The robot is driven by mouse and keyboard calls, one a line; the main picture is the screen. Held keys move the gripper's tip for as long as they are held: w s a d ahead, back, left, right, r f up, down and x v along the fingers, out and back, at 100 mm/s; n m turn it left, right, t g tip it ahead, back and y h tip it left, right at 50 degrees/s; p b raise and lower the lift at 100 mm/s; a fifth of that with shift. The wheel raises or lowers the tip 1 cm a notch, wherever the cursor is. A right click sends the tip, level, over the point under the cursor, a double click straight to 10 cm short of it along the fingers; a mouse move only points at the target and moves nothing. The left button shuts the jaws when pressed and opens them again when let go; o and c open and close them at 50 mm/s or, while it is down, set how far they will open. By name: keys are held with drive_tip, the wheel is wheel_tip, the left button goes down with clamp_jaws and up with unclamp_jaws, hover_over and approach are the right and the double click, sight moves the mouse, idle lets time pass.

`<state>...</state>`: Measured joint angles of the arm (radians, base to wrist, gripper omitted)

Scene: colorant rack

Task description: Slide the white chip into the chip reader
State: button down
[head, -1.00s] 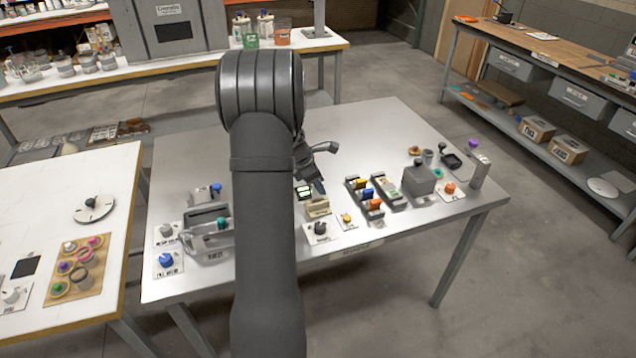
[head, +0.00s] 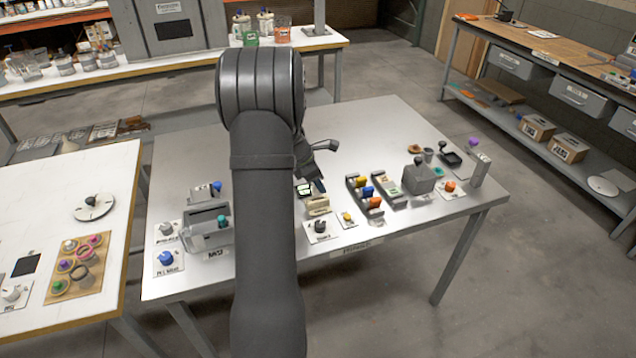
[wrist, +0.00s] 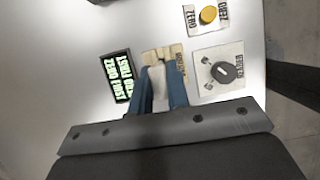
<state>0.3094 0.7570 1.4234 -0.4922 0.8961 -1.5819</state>
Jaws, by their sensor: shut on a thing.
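My gripper (wrist: 160,92) shows in the wrist view with its two blue fingers close together, shut on a whitish piece, the white chip (wrist: 158,82). The chip reader, a beige block (wrist: 165,53) with a label on its side, lies just beyond the fingertips. The chip's far end is at or near the block; I cannot tell whether it is in a slot. In the head view the beige chip reader (head: 317,206) stands near the table's front edge. My arm hides most of the gripper there; one blue fingertip shows just above the reader.
A small black display (wrist: 117,75) with green text sits beside the reader. A dark knob on a plate (wrist: 222,72) and a yellow button plate (wrist: 207,15) are close by. A rack with coloured pieces (head: 365,190) stands right of the reader. The back of the table is clear.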

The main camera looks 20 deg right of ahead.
sight(318, 195)
drive_tip(key=shift+f, duration=1.7)
drive_tip(key=c, duration=1.3)
unclamp_jaws()
drive_tip(key=v, duration=1.7)
drive_tip(key=shift+r, duration=0.25)
drive_tip(key=x, duration=1.7)
drive_tip(key=shift+f, duration=0.25)
drive_tip(key=shift+r, duration=0.25)
